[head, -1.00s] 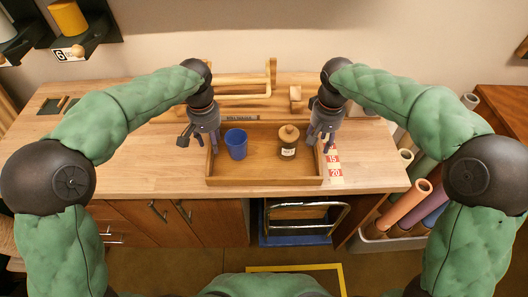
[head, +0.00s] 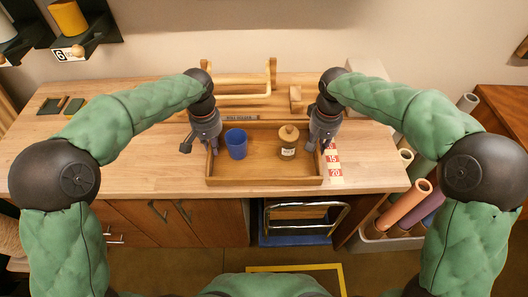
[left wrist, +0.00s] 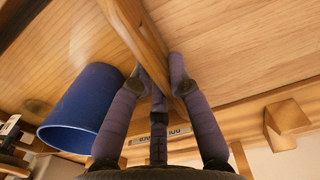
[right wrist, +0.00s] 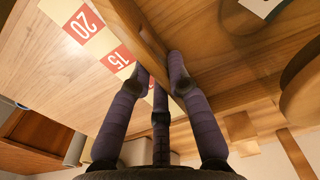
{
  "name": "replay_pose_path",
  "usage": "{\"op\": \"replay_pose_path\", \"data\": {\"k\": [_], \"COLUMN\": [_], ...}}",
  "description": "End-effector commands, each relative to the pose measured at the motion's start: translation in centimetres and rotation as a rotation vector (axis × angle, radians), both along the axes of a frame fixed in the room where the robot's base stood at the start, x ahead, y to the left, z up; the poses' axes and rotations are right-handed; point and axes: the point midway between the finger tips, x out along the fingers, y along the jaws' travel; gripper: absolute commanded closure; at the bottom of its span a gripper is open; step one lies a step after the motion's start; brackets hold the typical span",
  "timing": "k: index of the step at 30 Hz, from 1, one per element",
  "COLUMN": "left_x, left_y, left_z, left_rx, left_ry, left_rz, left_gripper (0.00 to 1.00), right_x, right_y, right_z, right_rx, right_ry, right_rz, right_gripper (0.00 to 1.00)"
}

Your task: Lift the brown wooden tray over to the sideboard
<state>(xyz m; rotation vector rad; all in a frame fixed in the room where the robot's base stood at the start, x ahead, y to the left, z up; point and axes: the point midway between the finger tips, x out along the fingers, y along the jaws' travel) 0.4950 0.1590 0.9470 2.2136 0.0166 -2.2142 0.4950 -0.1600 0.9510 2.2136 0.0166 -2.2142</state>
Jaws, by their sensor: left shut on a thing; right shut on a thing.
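The brown wooden tray (head: 262,181) lies on the workbench. A blue cup (head: 236,145) stands in its left part and a tan jar (head: 289,143) with a label stands in its right part. My left gripper (head: 212,149) is shut on the tray's left wall; the left wrist view shows the fingers (left wrist: 158,85) on both sides of that wall, with the cup (left wrist: 75,110) close by. My right gripper (head: 322,148) is shut on the tray's right wall; the right wrist view shows its fingers (right wrist: 158,85) around that wall.
A red and white number strip (head: 334,165) lies just right of the tray. A wooden rack (head: 240,95) stands behind it. Rolled tubes (head: 405,203) stand in a bin right of the workbench (head: 130,150). A darker wooden cabinet (head: 505,110) stands at far right. The bench's left part is mostly clear.

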Motion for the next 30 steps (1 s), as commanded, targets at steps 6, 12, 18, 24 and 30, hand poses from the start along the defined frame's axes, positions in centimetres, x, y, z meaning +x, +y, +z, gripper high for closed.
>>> {"op": "replay_pose_path", "data": {"k": [6, 12, 18, 24, 30], "left_x": [0.0, 0.0, 0.1, 0.1, 0.1], "left_y": [0.0, 0.0, 0.0, 0.0, 0.0], "left_z": [0.2, 0.8, 2.1, 3.8, 4.9], "left_rx": [0.000, 0.000, 0.000, 0.000, 0.000], "left_ry": [-0.002, -0.002, -0.002, -0.002, -0.002], "left_rz": [0.001, 0.001, 0.001, 0.001, 0.001], "left_gripper": [1.00, 1.00, 1.00, 1.00, 1.00], "right_x": [0.1, 0.1, 0.1, 0.1, 0.1], "right_y": [0.0, 0.0, 0.0, 0.0, 0.0], "right_z": [0.2, 0.8, 2.1, 3.8, 4.9], "right_rx": [0.000, 0.000, 0.000, 0.000, 0.000], "right_ry": [-0.002, -0.002, -0.002, -0.003, -0.002], "right_rz": [0.000, -0.001, -0.001, -0.001, -0.001], "right_gripper": [1.00, 1.00, 1.00, 1.00, 1.00]}}
